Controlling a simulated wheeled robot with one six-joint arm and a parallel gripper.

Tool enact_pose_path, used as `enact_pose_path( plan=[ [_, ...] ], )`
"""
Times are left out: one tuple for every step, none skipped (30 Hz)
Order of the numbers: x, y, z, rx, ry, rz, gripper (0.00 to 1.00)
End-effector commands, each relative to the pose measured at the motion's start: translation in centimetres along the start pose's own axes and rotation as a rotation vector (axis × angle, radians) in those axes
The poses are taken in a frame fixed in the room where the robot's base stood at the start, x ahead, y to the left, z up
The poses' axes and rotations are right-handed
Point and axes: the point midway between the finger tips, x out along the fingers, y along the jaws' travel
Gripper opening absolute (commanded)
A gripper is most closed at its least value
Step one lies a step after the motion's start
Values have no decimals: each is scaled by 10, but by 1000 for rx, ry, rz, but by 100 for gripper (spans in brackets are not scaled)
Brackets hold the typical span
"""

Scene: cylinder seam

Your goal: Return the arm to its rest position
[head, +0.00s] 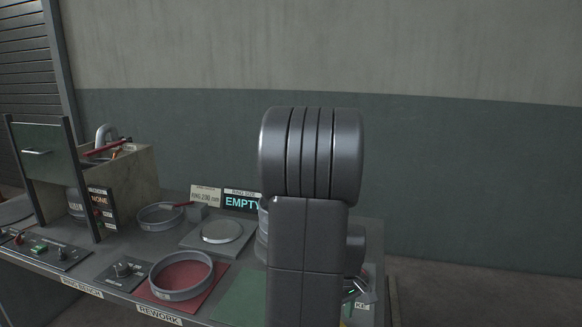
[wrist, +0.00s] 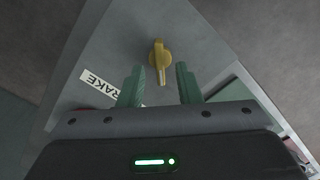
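In the wrist view my gripper (wrist: 160,88) is open, with its two green fingers apart and nothing between them. A yellow knob (wrist: 159,58) with a pale pointer sits on a grey panel beyond the fingertips, apart from them. In the head view my dark grey arm stands upright across the middle right and hides part of the bench. My gripper is mostly hidden behind the arm there; small parts show near the bench's right end.
The bench carries a ring on a red mat (head: 212,286), another ring (head: 162,216), a round plate (head: 221,232), an "EMPTY" display (head: 241,202) and a control box (head: 123,272). A label ending in "RAKE" (wrist: 100,87) lies left of the knob. Wall space above the bench is clear.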

Motion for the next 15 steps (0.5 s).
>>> enact_pose_path(
  plan=[
    [12, 0, 1, 0, -4, -3, 31],
    [17, -1, 1, 0, -4, -3, 31],
    [25, -1, 1, 0, -4, -3, 31],
    [21, 0, 0, 28, -1, -1, 31],
    [20, 0, 0, 54, 0, 0, 31],
    [20, 0, 0, 87, 0, 0, 31],
    [20, 0, 0, 111, 0, 0, 31],
    [20, 0, 0, 136, 0, 0, 31],
    [20, 0, 0, 168, 0, 0, 31],
    [20, 0, 0, 193, 0, 0, 31],
    [20, 0, 0, 217, 0, 0, 31],
    [20, 0, 0, 249, 0, 0, 31],
    [20, 0, 0, 273, 0, 0, 31],
    [20, 0, 0, 297, 0, 0, 31],
    [20, 0, 0, 329, 0, 0, 31]
  ],
)
